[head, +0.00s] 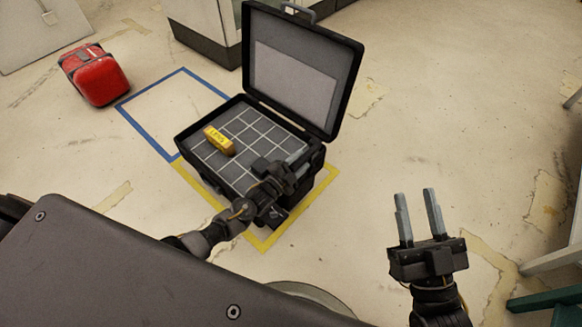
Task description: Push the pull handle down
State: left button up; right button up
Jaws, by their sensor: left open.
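A grey loop handle (298,9) shows at the top edge of the raised lid of a black case (181,137); it looks like the pull handle, and its lower part is hidden behind the lid. The case stands open on the floor. My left gripper (297,158) is open over the near right corner of the case, well below the handle in the picture. I cannot tell whether it touches the case. My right gripper (418,216) is open and empty, to the right of the case, with its fingers pointing away from me.
A yellow block (219,140) with dark lettering lies on the gridded grey inside of the case. Yellow tape (300,220) and a blue tape outline (147,143) mark the floor. A red bag (94,75) lies at upper left. A grey cabinet (205,25) stands behind.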

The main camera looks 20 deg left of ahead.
pick_arm(q)
jog(key=p+v, duration=0.2)
jog(key=v, duration=0.8)
pick_arm(e)
notch_tip(320, 180, down, 6)
jog(key=g+h, duration=0.3)
jog(key=g, duration=0.1)
jog(key=shift+w+d+m, duration=0.4)
jog(key=shift+w+d, duration=0.05)
